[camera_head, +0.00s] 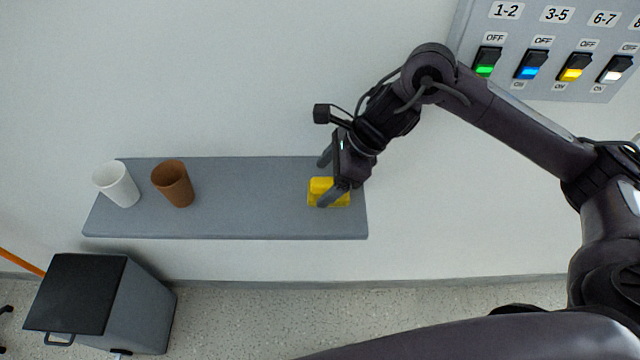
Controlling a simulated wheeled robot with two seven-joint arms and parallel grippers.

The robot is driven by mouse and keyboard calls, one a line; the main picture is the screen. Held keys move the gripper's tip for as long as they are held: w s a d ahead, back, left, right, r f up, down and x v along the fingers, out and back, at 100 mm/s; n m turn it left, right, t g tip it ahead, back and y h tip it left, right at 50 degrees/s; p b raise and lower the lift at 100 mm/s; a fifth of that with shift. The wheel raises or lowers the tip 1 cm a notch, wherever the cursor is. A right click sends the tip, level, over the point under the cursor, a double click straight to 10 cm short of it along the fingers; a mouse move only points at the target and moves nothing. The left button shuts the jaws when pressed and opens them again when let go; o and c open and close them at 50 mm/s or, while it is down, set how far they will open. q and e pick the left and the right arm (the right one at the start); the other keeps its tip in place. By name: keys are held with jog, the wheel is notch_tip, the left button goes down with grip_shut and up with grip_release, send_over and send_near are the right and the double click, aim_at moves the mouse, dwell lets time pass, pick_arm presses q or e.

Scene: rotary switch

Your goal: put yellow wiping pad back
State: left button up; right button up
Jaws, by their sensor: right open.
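The yellow wiping pad (317,189) lies on the grey shelf (245,215) near its right end. My right gripper (325,180) is open at the pad, with one finger in front of it and the other toward the wall behind it. The gripper hides part of the pad, and I cannot tell whether the fingers touch it. My left gripper is not in view.
A white cup (117,184) and a brown cup (173,184) stand on the shelf's left part. The shelf's middle is clear. A grey bin (130,300) with a dark lid stands on the floor at lower left. A switch panel (560,45) hangs at upper right.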

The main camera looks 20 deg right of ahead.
jog(key=v, duration=0.9)
jog(key=shift+b, duration=0.45)
